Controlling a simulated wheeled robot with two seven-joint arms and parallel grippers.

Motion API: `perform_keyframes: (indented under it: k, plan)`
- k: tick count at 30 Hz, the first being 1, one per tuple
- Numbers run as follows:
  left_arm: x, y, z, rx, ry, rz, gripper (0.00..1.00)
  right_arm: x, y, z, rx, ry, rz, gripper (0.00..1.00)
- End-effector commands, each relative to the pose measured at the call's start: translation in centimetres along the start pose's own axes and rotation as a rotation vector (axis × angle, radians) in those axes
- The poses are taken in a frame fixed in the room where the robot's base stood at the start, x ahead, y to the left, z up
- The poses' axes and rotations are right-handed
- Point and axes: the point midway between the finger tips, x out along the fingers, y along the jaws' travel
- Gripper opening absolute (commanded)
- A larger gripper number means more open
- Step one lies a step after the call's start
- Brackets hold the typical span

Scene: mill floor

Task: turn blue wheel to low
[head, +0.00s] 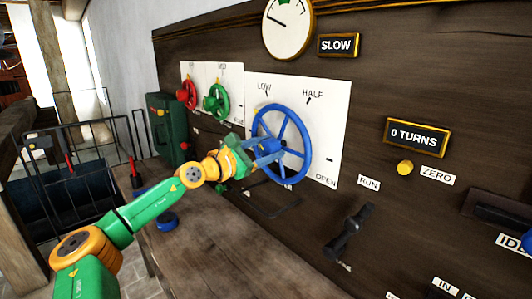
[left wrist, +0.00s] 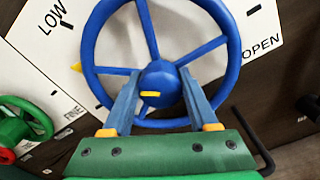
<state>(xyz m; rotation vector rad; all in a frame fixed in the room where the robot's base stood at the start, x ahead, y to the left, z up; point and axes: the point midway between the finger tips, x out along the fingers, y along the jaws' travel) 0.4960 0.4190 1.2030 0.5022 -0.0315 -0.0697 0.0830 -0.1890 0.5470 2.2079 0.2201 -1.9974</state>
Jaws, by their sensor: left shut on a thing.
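The blue wheel (head: 284,144) stands on a white plate (head: 330,110) marked LOW, HALF and OPEN. It also shows in the left wrist view (left wrist: 205,48). A small yellow pointer (head: 257,107) shows at the wheel's upper left rim, a little left of and below the LOW mark (head: 265,88). In the left wrist view the pointer (left wrist: 76,68) lies below the LOW mark (left wrist: 52,18). My left gripper (head: 268,150) is shut on the wheel, its blue fingers (left wrist: 158,100) on either side of the hub. My right gripper is not in view.
Left of the wheel are a green wheel (head: 218,102) and a red wheel (head: 188,94). A dark lever (head: 347,232) and yellow button (head: 404,168) are to the right. Displays read SLOW (head: 338,45) and 0 TURNS (head: 416,138). A wooden bench (head: 220,240) lies below.

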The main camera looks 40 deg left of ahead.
Motion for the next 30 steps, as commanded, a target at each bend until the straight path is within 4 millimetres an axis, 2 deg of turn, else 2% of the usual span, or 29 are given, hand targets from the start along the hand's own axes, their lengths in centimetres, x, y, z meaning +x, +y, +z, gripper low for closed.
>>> perform_keyframes:
  k: [6, 15, 30]
  plan:
    - [0.0, 0.2, 0.1, 0.168, -0.008, 0.009, 0.04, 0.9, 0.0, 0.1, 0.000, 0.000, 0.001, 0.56]
    - [0.0, 0.3, 0.2, 0.325, -0.011, 0.011, 0.04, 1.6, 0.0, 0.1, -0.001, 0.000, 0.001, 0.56]
    - [-0.1, 0.5, 0.5, 0.392, -0.014, 0.015, 0.04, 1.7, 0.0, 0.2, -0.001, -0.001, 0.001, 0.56]
